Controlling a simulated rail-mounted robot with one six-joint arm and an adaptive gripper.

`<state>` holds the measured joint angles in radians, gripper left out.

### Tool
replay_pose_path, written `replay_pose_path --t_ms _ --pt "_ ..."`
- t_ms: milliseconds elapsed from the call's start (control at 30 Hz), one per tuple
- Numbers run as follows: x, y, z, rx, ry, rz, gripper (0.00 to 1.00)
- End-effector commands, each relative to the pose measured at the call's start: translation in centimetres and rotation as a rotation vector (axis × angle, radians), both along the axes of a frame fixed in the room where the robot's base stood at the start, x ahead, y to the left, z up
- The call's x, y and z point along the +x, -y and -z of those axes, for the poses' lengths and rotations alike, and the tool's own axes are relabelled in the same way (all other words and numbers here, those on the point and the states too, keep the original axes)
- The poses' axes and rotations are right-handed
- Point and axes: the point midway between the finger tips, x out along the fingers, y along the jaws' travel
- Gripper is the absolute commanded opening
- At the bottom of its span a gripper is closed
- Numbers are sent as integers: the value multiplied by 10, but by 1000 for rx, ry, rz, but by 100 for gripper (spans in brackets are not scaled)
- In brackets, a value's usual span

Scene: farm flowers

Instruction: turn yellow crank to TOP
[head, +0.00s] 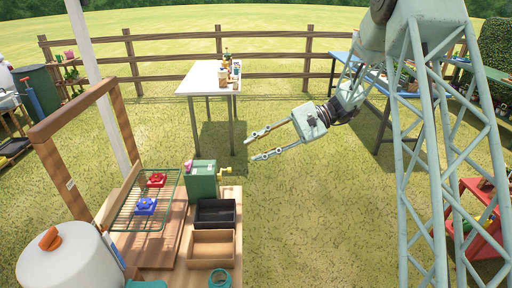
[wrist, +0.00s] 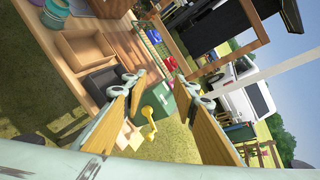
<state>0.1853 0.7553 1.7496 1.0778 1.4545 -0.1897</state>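The yellow crank (head: 225,171) sticks out of the right side of a green box (head: 202,184) on the wooden bench. In the wrist view the yellow crank (wrist: 149,122) shows between my fingers, in front of the green box (wrist: 164,98), with its arm and knob visible. My gripper (head: 252,148) is open and empty, in the air to the right of and above the crank, its fingers pointing left towards the box. In the wrist view my gripper (wrist: 160,82) has its two fingers spread wide. The gripper and crank are apart. No TOP mark is readable.
On the bench (head: 175,240) are a black tray (head: 215,213), a wooden tray (head: 212,249) and a wire rack (head: 130,207) near red and blue valves. A wooden frame rises at left. A white table (head: 207,78) stands behind. Open grass lies right of the bench.

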Motion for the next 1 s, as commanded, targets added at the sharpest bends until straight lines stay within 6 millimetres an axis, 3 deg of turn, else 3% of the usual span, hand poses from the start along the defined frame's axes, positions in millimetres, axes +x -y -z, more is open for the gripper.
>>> replay_pose_path --t_ms 400,800,1000 --pt "-16 -1 -15 -40 17 -22 27" --pt "-18 -1 -16 -43 18 -24 27" --pt "-19 -3 -14 -58 18 -33 8"
